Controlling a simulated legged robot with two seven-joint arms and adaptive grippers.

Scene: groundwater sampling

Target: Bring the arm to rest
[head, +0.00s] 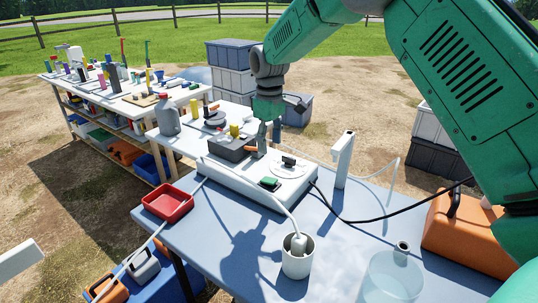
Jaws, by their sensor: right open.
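My green right arm comes in from the upper right and reaches over the blue table (215,225). My right gripper (268,139) hangs fingers down above the white instrument box (240,181), near its dark block and orange-red part. Its jaws are open, and I see nothing held between them. Whether a fingertip touches the box cannot be told. My left gripper is not in view.
A red tray (168,204), a white cup (298,262) with a probe, a clear beaker (392,278) and a white post (343,160) stand on the table. An orange case (465,235) is at the right. A cluttered table (110,85) stands at the back left.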

